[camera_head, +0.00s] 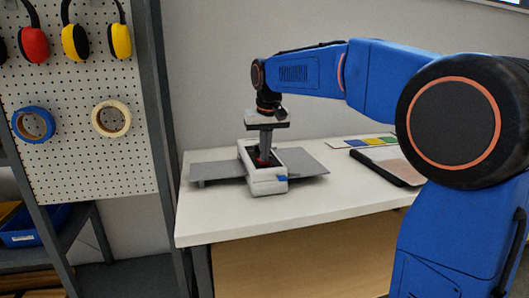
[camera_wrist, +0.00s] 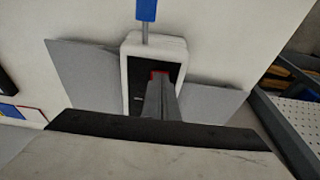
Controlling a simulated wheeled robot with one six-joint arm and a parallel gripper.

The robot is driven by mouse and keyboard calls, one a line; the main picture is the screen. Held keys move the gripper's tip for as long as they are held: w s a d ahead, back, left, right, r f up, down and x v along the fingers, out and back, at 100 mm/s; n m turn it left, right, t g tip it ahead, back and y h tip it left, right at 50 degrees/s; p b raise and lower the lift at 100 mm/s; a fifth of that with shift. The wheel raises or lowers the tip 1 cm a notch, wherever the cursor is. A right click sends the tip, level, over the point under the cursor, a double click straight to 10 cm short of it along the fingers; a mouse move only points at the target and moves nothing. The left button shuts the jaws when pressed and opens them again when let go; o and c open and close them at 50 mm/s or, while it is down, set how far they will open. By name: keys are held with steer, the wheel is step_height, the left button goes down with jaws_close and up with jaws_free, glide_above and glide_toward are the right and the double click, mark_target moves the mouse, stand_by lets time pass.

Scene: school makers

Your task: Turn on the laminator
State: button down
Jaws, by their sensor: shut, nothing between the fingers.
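The laminator (camera_head: 268,187) is a white and black machine with grey trays on two sides, standing on the white table. A red part, which looks like a switch, shows in the dark recess on its top. My gripper (camera_head: 264,160) points straight down over this recess, shut and empty. In the wrist view the laminator (camera_wrist: 133,62) lies under my gripper (camera_wrist: 160,82), whose tips overlap the red part (camera_wrist: 160,73). The tips hide much of it, so I cannot tell whether they touch it or whether it is pressed. A blue tab on a grey stem (camera_wrist: 146,10) sticks out from one end.
The white table (camera_head: 215,222) has free room in front of the laminator. A flat black-edged board (camera_head: 385,165) and a sheet with coloured squares (camera_head: 365,142) lie to the right. A pegboard (camera_head: 75,150) with ear muffs and tape rolls stands at the left.

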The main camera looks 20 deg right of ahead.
steer(key=shift+s+f, duration=0.1)
steer(key=shift+f, duration=0.1)
steer(key=shift+w+r, duration=0.4)
steer(key=shift+w, duration=0.3)
steer(key=shift+r, duration=0.1)
steer(key=shift+r, duration=0.3)
steer(key=s+v, duration=0.2)
steer(key=v, duration=1.1)
steer(key=shift+f, duration=0.3)
